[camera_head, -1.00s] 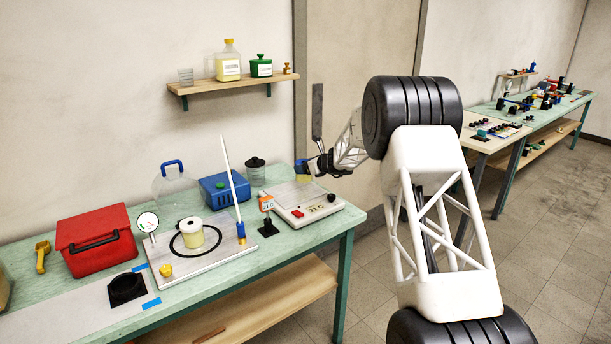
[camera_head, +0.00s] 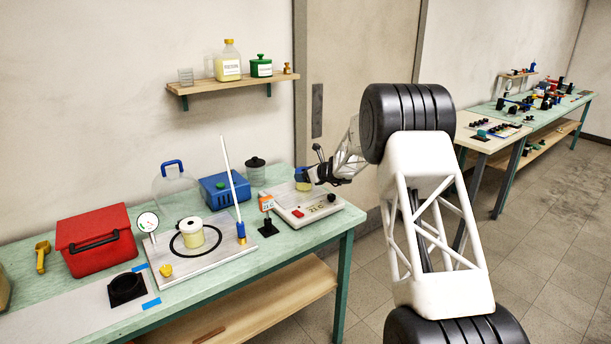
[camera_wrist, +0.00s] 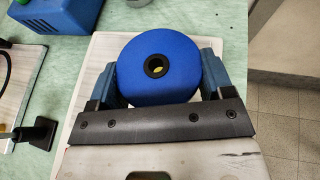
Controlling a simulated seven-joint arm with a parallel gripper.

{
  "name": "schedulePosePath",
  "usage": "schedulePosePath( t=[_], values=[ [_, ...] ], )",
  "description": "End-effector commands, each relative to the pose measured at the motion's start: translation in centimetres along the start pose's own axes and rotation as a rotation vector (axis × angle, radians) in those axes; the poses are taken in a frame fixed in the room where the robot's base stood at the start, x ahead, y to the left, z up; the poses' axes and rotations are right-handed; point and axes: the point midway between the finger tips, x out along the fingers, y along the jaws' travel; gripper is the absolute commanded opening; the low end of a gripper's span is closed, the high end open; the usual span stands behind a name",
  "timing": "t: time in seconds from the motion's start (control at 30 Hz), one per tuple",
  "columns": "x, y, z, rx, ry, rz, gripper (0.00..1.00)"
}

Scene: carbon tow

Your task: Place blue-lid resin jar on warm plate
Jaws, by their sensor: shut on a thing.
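The blue-lid resin jar (camera_head: 303,185) has a yellowish body and is upright at the back of the warm plate. Its round blue lid (camera_wrist: 140,75), with a dark ring in the middle, fills the centre of the wrist view. My gripper (camera_head: 308,175) is shut on the jar, with one finger on each side of it in the wrist view (camera_wrist: 158,82). The warm plate (camera_head: 318,212) is a pale flat box with a red button, a black knob and a "21 C" display. It shows under the jar in the wrist view (camera_wrist: 95,55). I cannot tell whether the jar touches it.
A small stand with an orange-and-white display (camera_head: 267,205) is left of the plate. A blue box (camera_head: 215,188) and a dark-lidded jar (camera_head: 255,173) stand behind it. A board with a white pot (camera_head: 190,230) and a tall rod lies left. The bench's right edge is close.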

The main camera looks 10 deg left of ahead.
Motion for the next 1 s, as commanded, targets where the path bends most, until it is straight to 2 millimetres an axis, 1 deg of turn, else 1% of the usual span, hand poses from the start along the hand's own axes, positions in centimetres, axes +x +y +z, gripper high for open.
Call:
schedulePosePath(
  t=[0.1, 0.13, 0.27, 0.3, 0.7, 0.87, 1.0],
  values=[
    [0.1, 0.0, -0.2, 0.000, 0.000, 0.000, 0.42],
    [0.1, 0.0, -0.2, 0.000, 0.000, 0.000, 0.77],
    [0.1, 0.0, -0.2, 0.000, 0.000, 0.000, 0.97],
    [0.1, 0.0, -0.2, 0.000, 0.000, 0.000, 1.00],
    [-0.1, 0.0, 0.1, -0.001, 0.000, 0.000, 1.00],
    [-0.8, 0.0, 0.1, 0.000, 0.000, 0.000, 1.00],
    [-1.9, 0.0, 0.1, 0.000, 0.000, 0.000, 1.00]
  ],
)
